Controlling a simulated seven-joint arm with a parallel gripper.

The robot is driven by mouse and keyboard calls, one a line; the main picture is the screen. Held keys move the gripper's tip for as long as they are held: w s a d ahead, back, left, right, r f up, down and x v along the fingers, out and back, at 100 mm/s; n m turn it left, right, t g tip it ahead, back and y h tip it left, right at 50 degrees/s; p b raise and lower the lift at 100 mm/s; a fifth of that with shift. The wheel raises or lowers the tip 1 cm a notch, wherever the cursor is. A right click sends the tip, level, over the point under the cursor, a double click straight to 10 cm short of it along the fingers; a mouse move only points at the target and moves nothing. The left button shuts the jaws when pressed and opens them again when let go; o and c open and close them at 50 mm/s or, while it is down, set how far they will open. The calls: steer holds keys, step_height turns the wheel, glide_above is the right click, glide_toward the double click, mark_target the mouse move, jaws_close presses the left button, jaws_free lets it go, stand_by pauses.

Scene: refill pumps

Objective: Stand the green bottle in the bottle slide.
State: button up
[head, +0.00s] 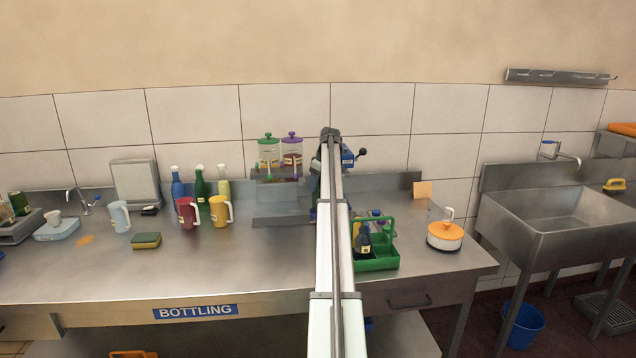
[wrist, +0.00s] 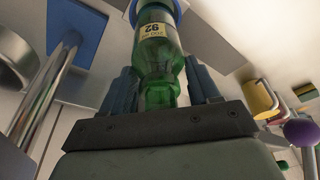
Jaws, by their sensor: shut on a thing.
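My gripper (wrist: 163,88) is shut on the green bottle (wrist: 157,60), one finger on each side of its narrow neck. The bottle's label and wider body point away from my palm in the wrist view. A blue ring-like part (wrist: 182,6) shows at the bottle's far end; I cannot tell whether they touch or whether it belongs to the bottle slide. In the head view my arm covers my gripper and most of the blue machine (head: 348,157) with a black-knobbed lever. I cannot make out the bottle slide clearly there.
Two dispensers, green-lidded (head: 268,150) and purple-lidded (head: 291,152), stand left of my arm. Further left are several bottles, a red mug (head: 186,212) and a yellow mug (head: 219,211). A green crate (head: 378,264) with bottles stands close on the right.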

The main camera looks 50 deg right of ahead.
mark_target(318, 189)
steer(key=shift+f, duration=0.1)
stand_by(0.4)
steer(key=shift+f, duration=0.75)
steer(key=shift+f, duration=0.85)
stand_by(0.9)
steer(key=o, duration=1.6)
steer(key=shift+c, duration=0.2)
steer(key=shift+r, duration=0.15)
steer(key=shift+r, duration=4.4)
